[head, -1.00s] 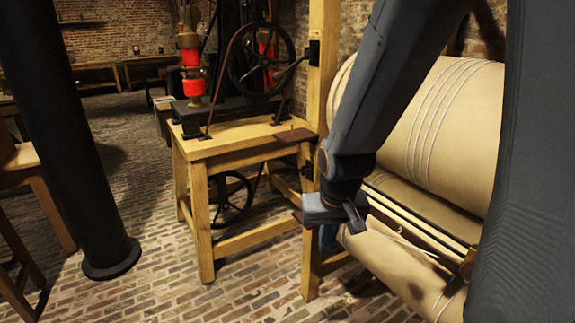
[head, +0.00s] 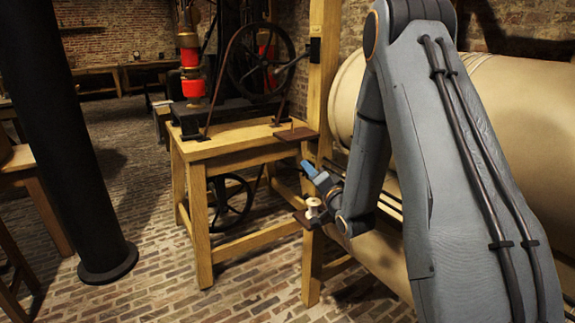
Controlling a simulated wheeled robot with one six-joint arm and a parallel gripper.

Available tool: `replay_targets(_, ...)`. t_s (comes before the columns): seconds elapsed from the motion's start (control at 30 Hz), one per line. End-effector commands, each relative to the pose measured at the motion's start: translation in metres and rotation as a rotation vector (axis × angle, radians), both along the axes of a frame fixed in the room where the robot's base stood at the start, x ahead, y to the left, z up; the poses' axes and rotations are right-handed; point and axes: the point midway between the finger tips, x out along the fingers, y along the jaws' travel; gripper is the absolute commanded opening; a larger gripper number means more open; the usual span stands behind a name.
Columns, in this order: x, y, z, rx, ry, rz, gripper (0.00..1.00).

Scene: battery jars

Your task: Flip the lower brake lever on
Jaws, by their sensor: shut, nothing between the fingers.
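My gripper (head: 310,168) is beside the wooden post (head: 323,90), in front of the roller machine. Its blue tip points up and left, and its jaws are shut with nothing between them. A brown plate (head: 299,219) juts from the post just below it. A pale round knob (head: 313,206) shows over this plate, close to my gripper; I cannot tell whether they touch. A second brown plate (head: 296,134) with a small peg sits higher on the post. I cannot tell for certain which part is the lower brake lever or how it is set.
A wooden bench (head: 240,145) with a black flywheel (head: 262,62) and a red-banded machine (head: 190,60) stands left of the post. Large cream rollers (head: 345,95) are partly behind my arm. A black column (head: 105,245) stands at left. The brick floor (head: 165,285) between is open.

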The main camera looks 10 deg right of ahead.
Motion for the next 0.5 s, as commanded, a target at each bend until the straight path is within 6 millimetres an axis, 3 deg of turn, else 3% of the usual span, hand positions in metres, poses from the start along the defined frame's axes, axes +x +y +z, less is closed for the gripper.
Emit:
replay_targets(0.37,0.001,0.000,0.001,0.005,-0.007,0.002,0.00)
replay_targets(0.5,0.011,0.002,0.003,0.004,-0.008,0.001,0.00)
